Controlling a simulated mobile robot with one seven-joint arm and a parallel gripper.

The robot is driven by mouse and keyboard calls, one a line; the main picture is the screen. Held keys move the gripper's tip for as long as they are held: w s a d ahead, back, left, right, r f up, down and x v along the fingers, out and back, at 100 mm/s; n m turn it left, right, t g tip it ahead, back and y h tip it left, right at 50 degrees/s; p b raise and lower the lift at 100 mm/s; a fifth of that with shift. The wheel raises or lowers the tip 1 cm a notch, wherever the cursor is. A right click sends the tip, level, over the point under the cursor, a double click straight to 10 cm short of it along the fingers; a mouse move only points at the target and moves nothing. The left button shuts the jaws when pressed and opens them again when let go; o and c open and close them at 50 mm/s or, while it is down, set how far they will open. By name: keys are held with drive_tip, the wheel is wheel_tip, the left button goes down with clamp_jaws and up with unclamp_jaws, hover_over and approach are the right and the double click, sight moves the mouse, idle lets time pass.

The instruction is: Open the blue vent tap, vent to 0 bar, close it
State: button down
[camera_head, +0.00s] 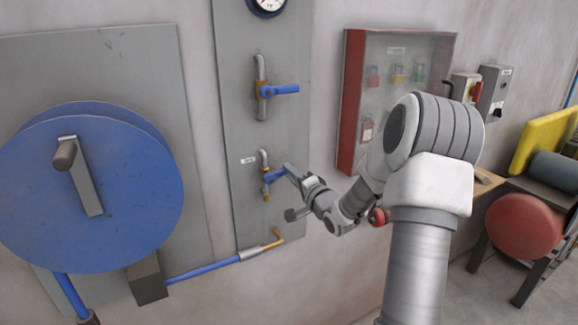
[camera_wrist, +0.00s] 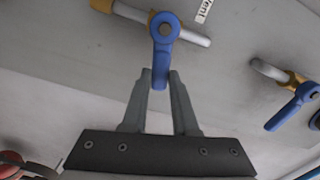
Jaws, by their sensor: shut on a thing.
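The blue vent tap (camera_head: 273,176) is the lower of two blue-handled taps on a grey wall panel, beside a small white label. Its lever points right, across the brass valve body, in the head view. In the wrist view the vent tap's blue lever (camera_wrist: 163,65) reaches down between my gripper's fingertips (camera_wrist: 160,78), next to the "Vent" label (camera_wrist: 204,10). My gripper (camera_head: 290,173) is shut on the lever's free end. The pressure gauge (camera_head: 268,5) is at the top, partly cut off, and I cannot read its needle.
The upper blue-handled tap (camera_head: 278,90) sits above on the same panel; a blue-handled tap also shows in the wrist view (camera_wrist: 292,108). A red-framed lock cabinet (camera_head: 352,105) is on the wall to the right. A large blue disc with a crank (camera_head: 120,190) is at left.

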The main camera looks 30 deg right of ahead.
drive_tip(key=shift+d+f+m+p, duration=0.1)
drive_tip(key=shift+f+m+p, duration=0.2)
drive_tip(key=shift+m, duration=0.45)
drive_tip(key=shift+f+m+p, duration=0.2)
drive_tip(key=shift+f+m, duration=0.15)
drive_tip(key=shift+m, duration=0.4)
drive_tip(key=c, duration=0.7)
unclamp_jaws()
drive_tip(key=shift+f, duration=0.1)
drive_tip(key=s, duration=1.1)
drive_tip(key=s+b, duration=0.1)
drive_tip(key=s, duration=0.5)
drive_tip(key=shift+s+d, duration=0.2)
drive_tip(key=shift+d, duration=0.05)
drive_tip(key=shift+w, duration=0.1)
